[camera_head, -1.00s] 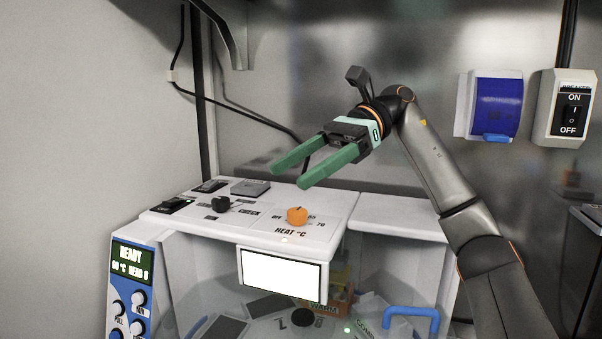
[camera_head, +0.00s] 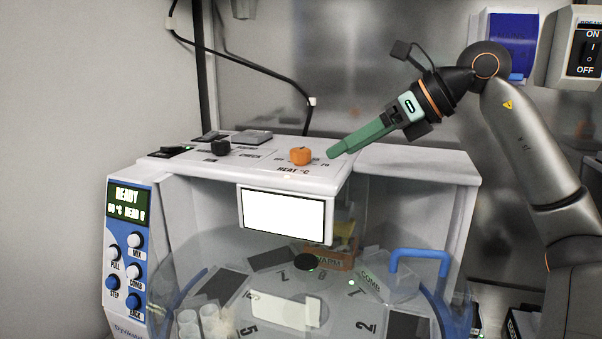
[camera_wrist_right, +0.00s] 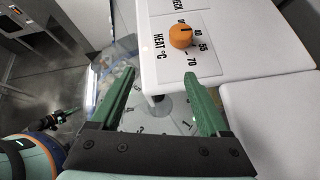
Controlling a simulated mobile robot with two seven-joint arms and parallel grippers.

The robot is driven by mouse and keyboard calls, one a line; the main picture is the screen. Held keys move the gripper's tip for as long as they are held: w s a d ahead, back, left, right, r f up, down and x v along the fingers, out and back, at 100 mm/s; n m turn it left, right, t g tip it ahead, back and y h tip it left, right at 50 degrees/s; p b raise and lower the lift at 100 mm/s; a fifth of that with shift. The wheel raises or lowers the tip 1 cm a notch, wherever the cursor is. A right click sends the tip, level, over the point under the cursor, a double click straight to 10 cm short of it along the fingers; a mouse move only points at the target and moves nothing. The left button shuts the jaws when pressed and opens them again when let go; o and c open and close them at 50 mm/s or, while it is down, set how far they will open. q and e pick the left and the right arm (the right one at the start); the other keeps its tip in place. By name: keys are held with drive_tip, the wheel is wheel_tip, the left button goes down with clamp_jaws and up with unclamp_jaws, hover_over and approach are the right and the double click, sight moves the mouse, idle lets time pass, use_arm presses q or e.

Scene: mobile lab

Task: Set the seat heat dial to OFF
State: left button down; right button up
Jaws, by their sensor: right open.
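The orange heat dial (camera_head: 300,156) stands on the white top panel of the machine, above the print HEAT °C. It also shows in the right wrist view (camera_wrist_right: 181,37), with marks OFF, 40, 55 and 70 around it. A small dark line on the knob faces the OFF and 40 side; I cannot tell exactly which mark it meets. My right gripper (camera_head: 338,148) has green fingers, just right of the dial and apart from it. In the wrist view its fingers (camera_wrist_right: 158,82) are spread and empty, with the dial beyond them.
A black knob (camera_head: 220,147) by the word CHECK and a black switch (camera_head: 171,151) sit left of the dial. A white screen (camera_head: 283,214) hangs at the panel's front. A clear-covered carousel with a blue handle (camera_head: 420,254) lies below. The wall breaker (camera_head: 585,50) is at the right.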

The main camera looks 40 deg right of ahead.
sight(304, 150)
use_arm(q)
drive_tip(key=f+b, duration=0.2)
drive_tip(key=d+f+b, duration=0.1)
drive_tip(key=shift+w+d, duration=0.1)
drive_tip(key=shift+w, duration=0.3)
use_arm(e)
drive_tip(key=w+f+m+t+h, duration=0.1)
drive_tip(key=w+h, duration=0.1)
drive_tip(key=w, duration=0.1)
drive_tip(key=w+f+m+t+h, duration=0.1)
drive_tip(key=w+m+h, duration=0.1)
drive_tip(key=w, duration=0.2)
drive_tip(key=w+f+m+t+h, duration=0.1)
drive_tip(key=w+h, duration=0.1)
drive_tip(key=w, duration=0.2)
drive_tip(key=shift+w+a+f+h, duration=0.2)
drive_tip(key=shift+a+h, duration=0.1)
drive_tip(key=shift+a, duration=0.05)
use_arm(q)
drive_tip(key=shift+r, duration=0.1)
use_arm(e)
clamp_jaws()
